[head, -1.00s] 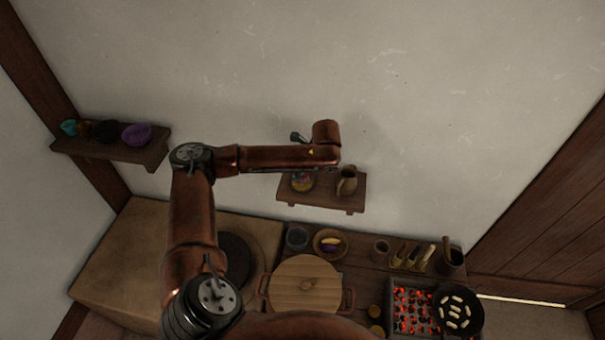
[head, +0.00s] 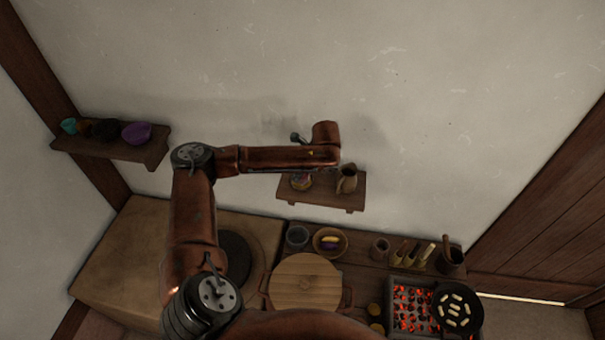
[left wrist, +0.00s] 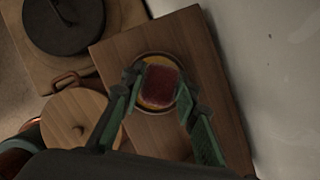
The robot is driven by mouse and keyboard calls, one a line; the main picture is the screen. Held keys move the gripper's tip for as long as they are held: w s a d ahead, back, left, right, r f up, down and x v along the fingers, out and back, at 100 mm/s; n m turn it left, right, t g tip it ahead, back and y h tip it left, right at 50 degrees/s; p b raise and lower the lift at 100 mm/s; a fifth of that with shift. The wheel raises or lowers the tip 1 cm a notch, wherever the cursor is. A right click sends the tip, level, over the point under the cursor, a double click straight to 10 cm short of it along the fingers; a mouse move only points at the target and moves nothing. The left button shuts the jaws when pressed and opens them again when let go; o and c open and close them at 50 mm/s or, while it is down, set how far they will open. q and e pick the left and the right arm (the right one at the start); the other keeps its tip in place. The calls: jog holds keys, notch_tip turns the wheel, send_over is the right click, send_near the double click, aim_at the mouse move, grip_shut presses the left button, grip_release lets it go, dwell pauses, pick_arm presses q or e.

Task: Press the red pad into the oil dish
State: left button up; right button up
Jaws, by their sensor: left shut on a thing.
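In the left wrist view my left gripper (left wrist: 160,82), with green fingers, is shut on the red pad (left wrist: 162,81). The pad is over the round oil dish (left wrist: 155,103), whose yellowish inside shows around it. I cannot tell how deep the pad sits or whether it touches the oil. The dish stands on a brown wooden board (left wrist: 210,75). In the head view my left arm reaches across to the wall shelf, and its fingers and the pad cannot be made out there. My right gripper is not in view.
The wall shelf (head: 322,199) carries a brown jug (head: 347,180). Below are a wooden-lidded pot (head: 305,280), a bowl (head: 330,242), several utensils, glowing coals (head: 412,305) and a black pan (head: 458,309). Another shelf (head: 110,149) holds several bowls at left. The wall is close beside the board.

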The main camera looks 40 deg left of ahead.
pick_arm(q)
jog(key=shift+s+f+p, duration=0.1)
jog(key=shift+f+p, duration=0.05)
jog(key=shift+p, duration=0.6)
dwell(2.5)
notch_tip(320, 180, up, 7)
jog(key=p, duration=0.9)
dwell(0.5)
dwell(0.4)
